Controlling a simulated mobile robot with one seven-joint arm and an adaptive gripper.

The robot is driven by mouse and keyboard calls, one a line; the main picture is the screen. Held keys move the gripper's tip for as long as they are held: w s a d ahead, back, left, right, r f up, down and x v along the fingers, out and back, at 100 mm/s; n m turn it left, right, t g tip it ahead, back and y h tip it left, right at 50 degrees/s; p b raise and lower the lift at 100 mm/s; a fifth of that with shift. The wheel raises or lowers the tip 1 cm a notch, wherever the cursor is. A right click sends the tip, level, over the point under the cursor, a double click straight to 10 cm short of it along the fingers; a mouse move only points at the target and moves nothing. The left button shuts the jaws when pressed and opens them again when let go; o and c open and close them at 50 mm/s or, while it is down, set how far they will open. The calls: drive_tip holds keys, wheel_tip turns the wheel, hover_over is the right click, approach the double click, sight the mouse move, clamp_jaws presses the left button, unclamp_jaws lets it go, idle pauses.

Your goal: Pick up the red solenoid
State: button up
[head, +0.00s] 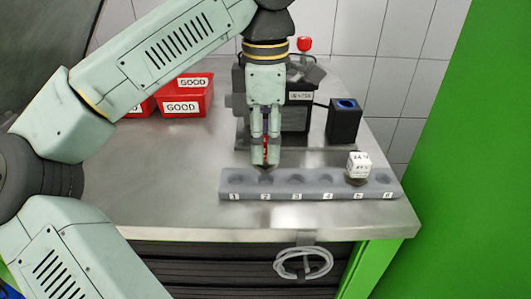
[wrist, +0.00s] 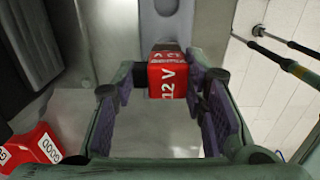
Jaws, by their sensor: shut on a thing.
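The red solenoid (wrist: 167,78), a small block marked "12 V", sits between the two purple-padded fingers of my gripper (wrist: 164,88) in the wrist view. My gripper (head: 265,155) is shut on it and points down in the head view. There only a thin strip of the red solenoid (head: 266,147) shows between the fingers. The solenoid is over or just behind slot 2 of the grey numbered rack (head: 282,190). The fingers hide most of it, and I cannot tell if its lower end touches the rack.
A white solenoid (head: 358,165) stands in slot 5 of the rack. Behind are a dark test machine (head: 297,117) with a red knob (head: 304,45) and a black box (head: 344,122) with a blue-ringed top. Red "GOOD" bins (head: 184,97) stand back left. The metal table's front strip (head: 300,222) is clear.

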drive_tip(key=s+a+b, duration=0.1)
drive_tip(key=s+a, duration=0.2)
drive_tip(key=s, duration=0.4)
drive_tip(key=s+a+r+b, duration=0.1)
drive_tip(key=s+a, duration=0.2)
drive_tip(key=s, duration=0.5)
drive_tip(key=shift+r, duration=0.25)
drive_tip(key=shift+w, duration=0.1)
